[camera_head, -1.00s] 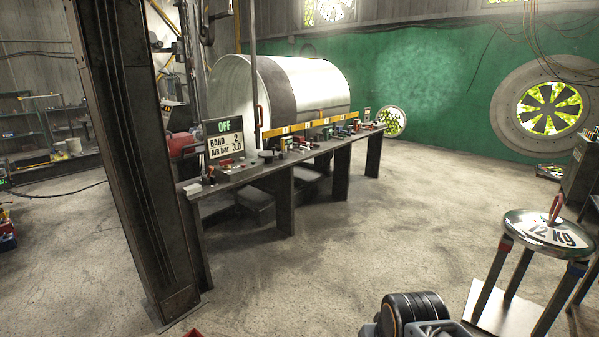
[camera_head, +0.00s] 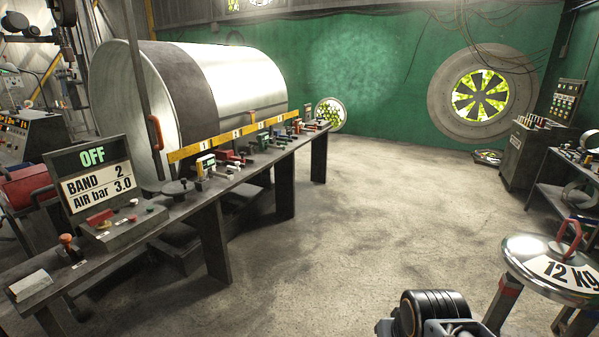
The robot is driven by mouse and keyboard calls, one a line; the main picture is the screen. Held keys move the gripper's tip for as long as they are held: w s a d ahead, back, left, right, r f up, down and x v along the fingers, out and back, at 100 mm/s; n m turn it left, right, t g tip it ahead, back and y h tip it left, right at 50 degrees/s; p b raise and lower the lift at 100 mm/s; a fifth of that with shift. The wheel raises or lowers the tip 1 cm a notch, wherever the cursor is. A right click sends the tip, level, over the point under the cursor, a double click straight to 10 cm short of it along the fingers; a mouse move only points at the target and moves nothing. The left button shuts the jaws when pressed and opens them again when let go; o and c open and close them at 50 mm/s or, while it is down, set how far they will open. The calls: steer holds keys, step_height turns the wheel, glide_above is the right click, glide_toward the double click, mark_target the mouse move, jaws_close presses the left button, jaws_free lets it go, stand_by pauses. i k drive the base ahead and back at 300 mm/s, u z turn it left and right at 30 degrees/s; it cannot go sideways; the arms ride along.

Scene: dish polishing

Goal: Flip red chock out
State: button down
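I cannot tell for sure which part is the red chock. Small red parts (camera_head: 228,157) sit among the fittings on the long dark bench (camera_head: 215,257), in front of the large metal drum (camera_head: 222,82). A red handle (camera_head: 155,133) is on the upright bar at the drum's near end. At this distance I cannot make out whether any of them is turned in or out. Only a black and grey link of my arm shows at the bottom edge, right of centre, well apart from the bench. My gripper is not in view.
A sign (camera_head: 93,172) on the bench reads OFF, BAND 2, AIR bar 3.0. A yellow numbered rail (camera_head: 228,137) runs along the drum. A stand with a 12 kg lid (camera_head: 550,268) is at lower right. The concrete floor (camera_head: 390,205) between is clear.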

mark_target(222, 155)
steer(key=z, duration=0.05)
steer(key=i, duration=2.4)
steer(key=u, duration=0.7)
steer(key=i, duration=2.15)
steer(key=u, duration=1.2)
steer(key=i, duration=0.65)
steer(key=u, duration=0.1)
